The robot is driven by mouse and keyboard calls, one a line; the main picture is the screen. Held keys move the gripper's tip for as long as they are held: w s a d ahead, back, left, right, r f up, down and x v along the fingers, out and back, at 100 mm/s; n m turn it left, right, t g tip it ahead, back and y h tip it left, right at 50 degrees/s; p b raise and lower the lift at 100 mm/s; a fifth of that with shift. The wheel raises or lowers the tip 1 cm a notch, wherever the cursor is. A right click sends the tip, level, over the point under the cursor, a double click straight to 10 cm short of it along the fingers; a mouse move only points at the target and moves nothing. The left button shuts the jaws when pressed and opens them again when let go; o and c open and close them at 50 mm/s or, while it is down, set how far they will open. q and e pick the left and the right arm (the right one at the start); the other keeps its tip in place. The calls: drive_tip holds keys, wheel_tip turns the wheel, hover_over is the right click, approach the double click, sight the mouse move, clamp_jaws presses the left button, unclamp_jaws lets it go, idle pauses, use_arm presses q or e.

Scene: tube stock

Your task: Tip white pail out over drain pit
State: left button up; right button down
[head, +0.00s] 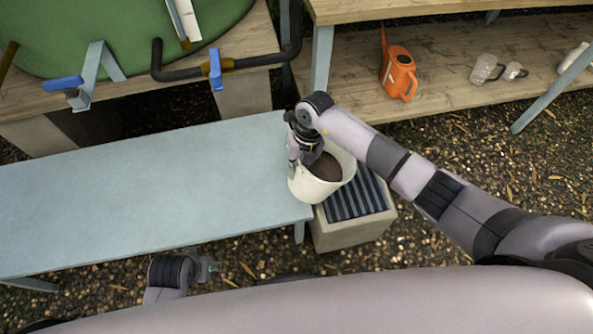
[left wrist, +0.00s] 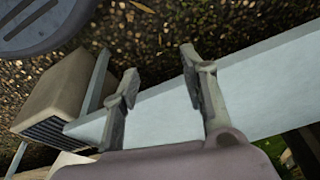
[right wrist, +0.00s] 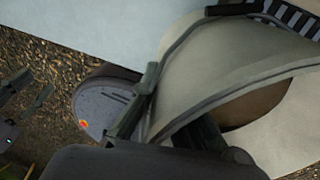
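The white pail (head: 341,191) is at the right end of the blue-grey bench, partly above the drain pit (head: 340,236) with its dark slatted grate. Brown contents show inside its mouth. My right gripper (head: 297,152) is at the pail's left side. In the right wrist view the pail (right wrist: 215,85) fills the right half, and the gripper's fingers are at its rim, seemingly with the wall between them. Whether the pail touches the bench is unclear. My left gripper (left wrist: 163,82) is open and empty, low in front of the bench; the drain pit (left wrist: 65,85) shows in its view.
The bench (head: 150,190) has a clear top. A wooden shelf (head: 450,70) at the back right holds an orange watering can (head: 397,72) and clear jugs (head: 484,69). Gravel covers the ground.

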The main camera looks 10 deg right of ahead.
drive_tip(key=shift+a+r+y, duration=0.2)
drive_tip(key=shift+r+y, duration=0.15)
drive_tip(key=shift+y, duration=0.05)
use_arm(q)
drive_tip(key=shift+w+r, duration=0.2)
drive_tip(key=shift+r, duration=0.7)
use_arm(e)
drive_tip(key=shift+r+y, duration=0.15)
drive_tip(key=shift+y, duration=0.15)
use_arm(q)
drive_tip(key=shift+s+r+b, duration=0.1)
drive_tip(key=shift+r+b, duration=0.1)
drive_tip(key=shift+b, duration=0.1)
use_arm(e)
drive_tip(key=shift+a+r, duration=0.1)
use_arm(q)
drive_tip(key=shift+r, duration=0.15)
